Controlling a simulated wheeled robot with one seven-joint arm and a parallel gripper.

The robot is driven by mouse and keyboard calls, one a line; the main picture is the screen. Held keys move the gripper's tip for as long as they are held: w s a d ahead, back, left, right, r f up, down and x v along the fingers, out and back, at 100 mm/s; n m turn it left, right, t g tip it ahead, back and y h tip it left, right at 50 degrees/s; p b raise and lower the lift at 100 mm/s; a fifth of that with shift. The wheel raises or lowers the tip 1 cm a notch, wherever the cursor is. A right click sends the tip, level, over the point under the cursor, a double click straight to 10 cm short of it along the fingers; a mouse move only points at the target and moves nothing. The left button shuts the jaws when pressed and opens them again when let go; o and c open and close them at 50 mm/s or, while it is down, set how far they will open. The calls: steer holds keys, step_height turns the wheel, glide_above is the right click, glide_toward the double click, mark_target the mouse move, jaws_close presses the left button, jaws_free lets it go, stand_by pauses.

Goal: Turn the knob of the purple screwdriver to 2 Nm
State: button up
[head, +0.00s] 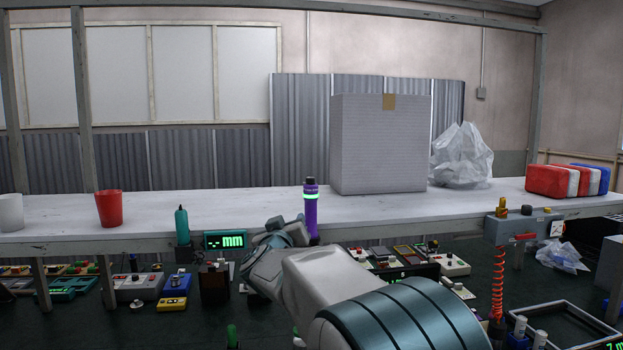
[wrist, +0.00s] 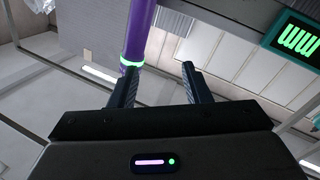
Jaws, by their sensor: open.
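The purple screwdriver (head: 311,216) stands upright in the head view at the shelf's front edge, with a lit green ring and a dark top. My gripper (head: 278,232) is just left of it in the picture, low at the shelf edge. In the wrist view the purple screwdriver (wrist: 139,30) comes down from the top, with its green ring near the left fingertip. My open gripper (wrist: 159,67) has a clear gap between its fingers, and the screwdriver's end is partly hidden behind the left finger. I cannot tell whether they touch. The knob's setting is not readable.
A green "mm" display (head: 227,240) and a teal tool (head: 182,226) are left of my gripper. A red cup (head: 109,208), a large grey box (head: 380,145) and a plastic bag (head: 461,158) stand on the shelf. Several small devices crowd the dark surface below.

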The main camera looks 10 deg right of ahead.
steer(key=w+a+f+n+y, duration=0.2)
steer(key=w+a+n+y, duration=0.15)
steer(key=n, duration=0.85)
steer(key=n+g+h, duration=0.2)
steer(key=n+h, duration=0.4)
steer(key=n, duration=1.2)
glide_toward(310, 180)
steer(key=p+x, duration=0.6)
steer(key=x, duration=0.3)
steer(key=shift+w+r, duration=0.2)
steer(key=shift+w, duration=0.05)
steer(key=shift+p+x, duration=0.5)
steer(key=shift+x, duration=0.5)
steer(key=shift+s+f, duration=0.1)
steer(key=shift+f, duration=0.1)
jaws_close()
